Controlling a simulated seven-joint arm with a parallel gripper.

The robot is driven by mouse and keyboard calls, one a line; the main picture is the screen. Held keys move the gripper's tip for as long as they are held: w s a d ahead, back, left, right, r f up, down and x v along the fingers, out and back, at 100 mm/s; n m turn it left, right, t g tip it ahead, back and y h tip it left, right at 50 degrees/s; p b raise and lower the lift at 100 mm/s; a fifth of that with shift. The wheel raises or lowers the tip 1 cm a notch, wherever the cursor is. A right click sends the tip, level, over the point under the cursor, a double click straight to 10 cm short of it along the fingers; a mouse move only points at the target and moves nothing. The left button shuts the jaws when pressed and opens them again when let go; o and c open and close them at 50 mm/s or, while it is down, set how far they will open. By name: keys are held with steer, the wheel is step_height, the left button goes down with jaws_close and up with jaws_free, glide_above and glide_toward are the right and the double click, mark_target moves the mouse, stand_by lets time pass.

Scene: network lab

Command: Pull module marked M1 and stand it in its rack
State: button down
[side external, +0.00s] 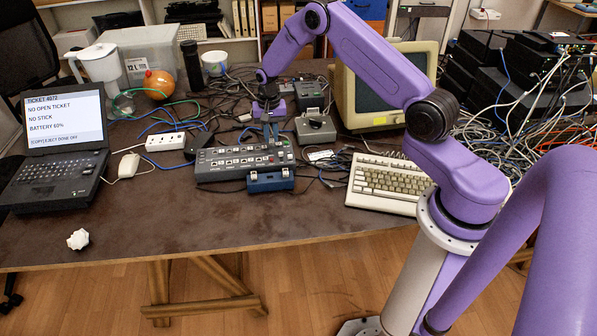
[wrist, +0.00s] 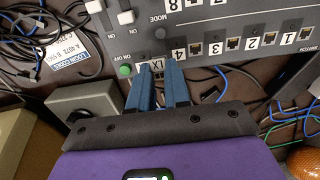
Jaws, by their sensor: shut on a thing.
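My gripper (wrist: 160,75) has its two blue fingers shut on a small module (wrist: 158,76) at the edge of the grey switch (wrist: 220,30). The white label just beyond the fingertips seems to read X1, upside down; I cannot make out an M1 mark. The fingers hide most of the module, and I cannot tell how far it sits in its slot. In the side view my gripper (side external: 270,130) points down at the far edge of the switch (side external: 225,162). A blue box (side external: 270,182), perhaps the rack, stands against the switch's near right side.
A grey box (side external: 315,127) stands right of my gripper; a monitor (side external: 385,85) and keyboard (side external: 385,183) are farther right. Cables (side external: 185,112) lie behind the switch. A laptop (side external: 60,140), power strip (side external: 165,142) and mouse (side external: 123,165) are left. The front table is mostly clear.

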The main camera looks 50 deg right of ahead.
steer(key=shift+r, duration=2.55)
steer(key=c, duration=1.6)
jaws_free()
jaws_close()
steer(key=s+a+r, duration=0.2)
steer(key=s+a, duration=0.7)
steer(key=a, duration=0.2)
steer(key=shift+w+f, duration=0.2)
steer(key=shift+f, duration=2.3)
